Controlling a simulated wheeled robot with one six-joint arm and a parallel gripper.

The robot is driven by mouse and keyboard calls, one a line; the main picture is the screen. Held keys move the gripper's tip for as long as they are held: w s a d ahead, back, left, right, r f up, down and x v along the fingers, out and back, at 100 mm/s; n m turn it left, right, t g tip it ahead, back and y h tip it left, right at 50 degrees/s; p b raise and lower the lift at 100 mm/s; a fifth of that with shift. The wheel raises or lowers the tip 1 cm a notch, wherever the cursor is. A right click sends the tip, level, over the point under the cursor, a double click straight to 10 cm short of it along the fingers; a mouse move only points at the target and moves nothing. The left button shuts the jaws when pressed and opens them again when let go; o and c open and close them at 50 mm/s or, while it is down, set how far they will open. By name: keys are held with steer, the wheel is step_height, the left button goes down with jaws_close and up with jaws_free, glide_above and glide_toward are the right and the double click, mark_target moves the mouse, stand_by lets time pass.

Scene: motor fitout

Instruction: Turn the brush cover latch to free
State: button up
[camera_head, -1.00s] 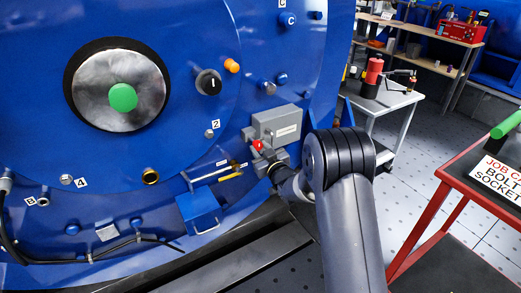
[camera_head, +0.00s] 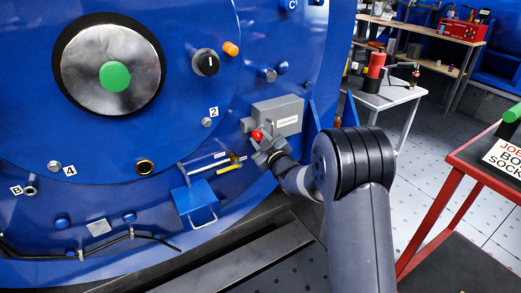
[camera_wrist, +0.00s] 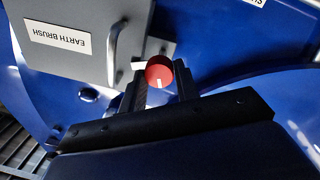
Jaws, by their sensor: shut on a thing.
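The brush cover is a grey box (camera_head: 278,113) on the blue motor housing; the wrist view shows it upside down, labelled "EARTH BRUSH" (camera_wrist: 57,36). Its latch is a round red knob (camera_head: 257,135) at the box's lower left in the head view. In the wrist view the red knob (camera_wrist: 158,70) has a short white mark at its lower edge, and a small white mark lies on the grey plate to its left. My gripper (camera_wrist: 160,86) is shut on the knob, a dark finger on either side. My gripper (camera_head: 263,148) partly hides the box's lower part in the head view.
A blue box with a wire handle (camera_head: 195,205) and a yellow-handled rod (camera_head: 230,168) sit left of my gripper. A metal handle (camera_wrist: 113,50) stands out from the cover close to the fingers. A red cart (camera_head: 455,180) stands at the right.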

steer(key=n+b, duration=0.4)
steer(key=b, duration=0.1)
steer(key=shift+f, duration=0.35)
steer(key=n+b, duration=0.2)
steer(key=shift+r+n, duration=0.15)
steer(key=shift+n, duration=0.25)
steer(key=n+y, duration=0.1)
steer(key=n, duration=0.2)
steer(key=shift+r+n, duration=0.15)
steer(key=shift+n, duration=2.35)
steer(key=o, duration=1)
steer(key=shift+w, duration=0.1)
